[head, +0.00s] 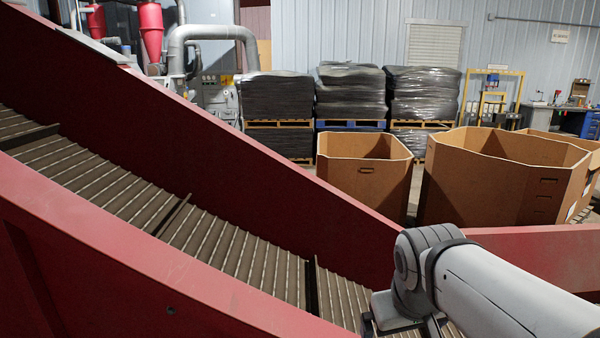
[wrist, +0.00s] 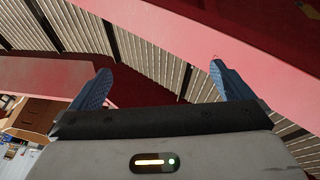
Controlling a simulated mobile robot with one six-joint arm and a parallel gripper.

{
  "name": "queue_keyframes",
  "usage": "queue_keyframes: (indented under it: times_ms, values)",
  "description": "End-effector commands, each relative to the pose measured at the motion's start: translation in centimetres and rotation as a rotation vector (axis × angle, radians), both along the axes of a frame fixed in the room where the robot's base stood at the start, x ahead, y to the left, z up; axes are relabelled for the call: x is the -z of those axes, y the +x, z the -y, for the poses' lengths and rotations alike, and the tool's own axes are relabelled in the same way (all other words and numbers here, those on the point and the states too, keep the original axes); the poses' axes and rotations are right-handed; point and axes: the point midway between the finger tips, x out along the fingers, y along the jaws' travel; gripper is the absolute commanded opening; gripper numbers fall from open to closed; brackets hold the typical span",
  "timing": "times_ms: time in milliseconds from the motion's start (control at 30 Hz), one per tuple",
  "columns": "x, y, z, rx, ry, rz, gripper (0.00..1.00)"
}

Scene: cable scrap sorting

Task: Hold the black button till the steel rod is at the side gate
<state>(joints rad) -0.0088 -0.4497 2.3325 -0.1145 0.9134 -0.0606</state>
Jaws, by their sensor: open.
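My gripper (wrist: 160,88) shows in the wrist view with its two blue fingers wide apart and nothing between them. It is over the red conveyor frame and the ribbed belt. In the head view my arm comes in from the lower right and its end is low over the belt (head: 230,243), with the fingers out of sight. The belt slopes down from upper left to lower right between red side walls (head: 330,205). I see no black button, steel rod or side gate in either view.
Large cardboard boxes (head: 365,180) stand behind the conveyor at the right, with another big one (head: 480,190) beside them. Wrapped black stacks (head: 350,95) on pallets stand at the back. The visible belt is bare, with dark cross bars. The red walls border it on both sides.

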Motion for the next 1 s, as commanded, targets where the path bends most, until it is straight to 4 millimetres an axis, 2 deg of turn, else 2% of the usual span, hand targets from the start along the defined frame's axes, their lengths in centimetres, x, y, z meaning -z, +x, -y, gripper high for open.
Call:
queue_keyframes:
  times_ms: [33, 100, 200, 300, 533, 1000]
  values:
    - [1.3, -1.5, -0.1, 0.011, 0.014, 0.002, 1.0]
    - [3.3, -3.4, -0.6, 0.04, 0.054, -0.012, 1.0]
    - [5.0, -5.0, -1.3, 0.077, 0.099, -0.03, 1.0]
    - [5.7, -5.7, -1.6, 0.094, 0.12, -0.039, 1.0]
    - [5.7, -5.7, -1.6, 0.098, 0.124, -0.041, 0.99]
    - [5.6, -5.7, -1.6, 0.097, 0.123, -0.04, 0.61]
